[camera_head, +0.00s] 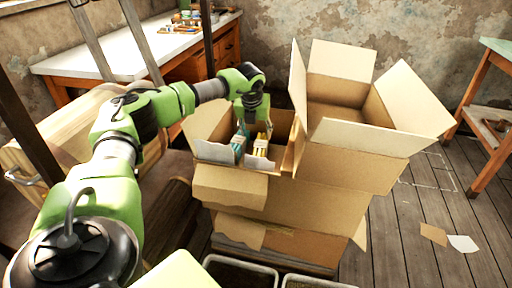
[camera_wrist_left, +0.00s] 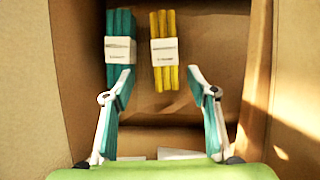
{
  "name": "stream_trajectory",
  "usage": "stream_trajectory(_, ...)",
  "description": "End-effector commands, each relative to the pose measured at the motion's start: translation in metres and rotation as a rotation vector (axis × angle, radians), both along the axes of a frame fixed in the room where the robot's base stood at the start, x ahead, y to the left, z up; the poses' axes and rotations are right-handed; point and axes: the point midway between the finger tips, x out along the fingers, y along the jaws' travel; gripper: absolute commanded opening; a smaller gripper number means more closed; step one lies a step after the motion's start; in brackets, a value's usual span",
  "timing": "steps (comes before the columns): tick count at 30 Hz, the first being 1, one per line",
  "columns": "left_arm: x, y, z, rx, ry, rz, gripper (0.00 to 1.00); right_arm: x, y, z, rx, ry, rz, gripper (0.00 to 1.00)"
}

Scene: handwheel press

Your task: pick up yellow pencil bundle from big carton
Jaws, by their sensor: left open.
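The yellow pencil bundle (camera_wrist_left: 164,25) stands or lies inside an open carton (camera_head: 228,187), with a white paper band around it. It also shows in the head view (camera_head: 262,151), partly hidden by my gripper. My left gripper (camera_head: 252,130) reaches down into this carton from above. In the wrist view my left gripper (camera_wrist_left: 160,80) is open, with its fingertips spread to either side of the yellow bundle's near end and nothing between them held. A teal pencil bundle (camera_wrist_left: 120,24) with a white band is just left of the yellow one. My right gripper is out of view.
A larger open carton (camera_head: 338,92) with raised flaps stands directly to the right. Carton walls rise close on both sides of my gripper. A white-topped desk (camera_head: 110,62) is behind on the left, and a wooden table (camera_head: 490,105) is at the far right. The floor between is mostly clear.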

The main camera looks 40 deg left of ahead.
Motion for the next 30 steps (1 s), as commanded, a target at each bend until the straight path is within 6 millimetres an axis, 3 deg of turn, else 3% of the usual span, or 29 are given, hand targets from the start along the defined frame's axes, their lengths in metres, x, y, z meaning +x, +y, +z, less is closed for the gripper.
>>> stream_trajectory(7, 0.016, 0.010, -0.049, -0.002, 0.002, 0.004, 0.53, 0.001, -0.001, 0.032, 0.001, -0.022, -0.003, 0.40)
stream_trajectory(17, 0.025, 0.015, -0.069, -0.003, -0.002, 0.006, 0.53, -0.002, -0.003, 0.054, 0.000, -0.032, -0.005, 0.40)
stream_trajectory(25, 0.038, 0.014, -0.095, -0.004, -0.001, 0.006, 0.53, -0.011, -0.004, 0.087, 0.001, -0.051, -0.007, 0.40)
stream_trajectory(30, 0.043, 0.019, -0.111, -0.003, -0.001, 0.006, 0.53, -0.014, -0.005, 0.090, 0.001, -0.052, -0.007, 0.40)
